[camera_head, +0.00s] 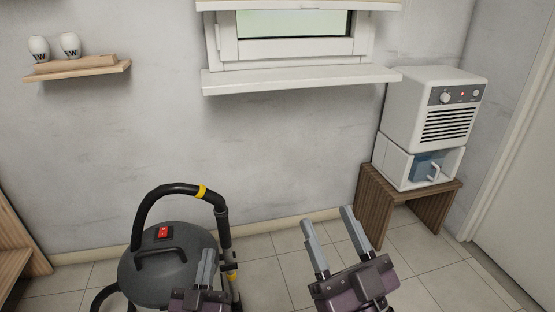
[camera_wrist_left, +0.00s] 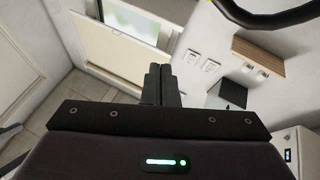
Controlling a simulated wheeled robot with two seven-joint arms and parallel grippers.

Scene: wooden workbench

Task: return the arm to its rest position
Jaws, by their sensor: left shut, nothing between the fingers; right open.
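My left gripper (camera_head: 206,268) is low in the head view, in front of the grey vacuum cleaner. Its fingers are together with nothing between them. In the left wrist view the left gripper (camera_wrist_left: 162,84) shows its two dark fingers side by side, shut and empty. My right gripper (camera_head: 329,232) is to the right of it in the head view, pointing up and away over the tiled floor. Its two grey fingers are spread apart and empty.
A vacuum cleaner (camera_head: 140,268) with a black hose stands on the floor behind my left gripper. A white dehumidifier (camera_head: 410,110) stands on a wooden stand (camera_head: 369,205) at the right. A window sill (camera_head: 300,79) and a shelf (camera_head: 100,74) with two white cups are on the wall.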

